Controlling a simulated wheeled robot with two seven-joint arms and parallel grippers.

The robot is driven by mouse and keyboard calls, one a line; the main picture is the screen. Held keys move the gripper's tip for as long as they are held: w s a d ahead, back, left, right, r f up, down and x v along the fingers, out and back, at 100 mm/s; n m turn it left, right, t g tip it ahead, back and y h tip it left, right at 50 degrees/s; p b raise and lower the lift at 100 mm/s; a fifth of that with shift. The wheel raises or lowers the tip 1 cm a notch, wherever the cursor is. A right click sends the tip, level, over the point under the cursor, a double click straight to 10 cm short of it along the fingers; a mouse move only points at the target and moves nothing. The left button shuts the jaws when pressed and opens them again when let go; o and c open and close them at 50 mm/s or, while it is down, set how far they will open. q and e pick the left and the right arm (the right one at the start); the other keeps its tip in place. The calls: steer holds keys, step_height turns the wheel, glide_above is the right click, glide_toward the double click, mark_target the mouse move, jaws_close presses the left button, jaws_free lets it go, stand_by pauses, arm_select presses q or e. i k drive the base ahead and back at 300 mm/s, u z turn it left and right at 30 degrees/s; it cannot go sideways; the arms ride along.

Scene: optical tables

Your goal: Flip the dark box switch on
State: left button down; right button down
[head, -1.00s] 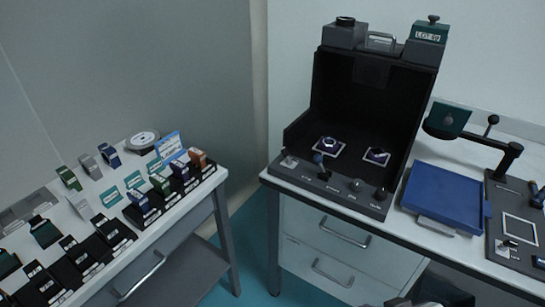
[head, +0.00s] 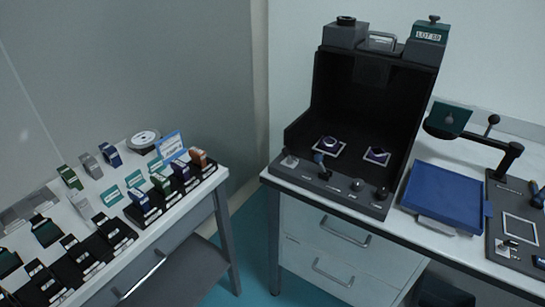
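The dark box (head: 335,95) is a black open-fronted enclosure on the right-hand table. Two purple pieces on pale square frames sit inside, one on the left (head: 329,143) and one on the right (head: 377,155). Neither gripper is in view.
A blue tray (head: 443,200) lies right of the box, beside a dark stand arm (head: 503,158). The left table (head: 160,238) holds several small coloured boxes and black holders. Floor (head: 255,235) shows between the tables. A dark object (head: 445,288) is low at the bottom right.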

mark_target(286, 152)
steer(key=k, duration=0.5)
steer(key=u, duration=0.9)
steer(key=i, duration=0.75)
steer(key=z, duration=0.4)
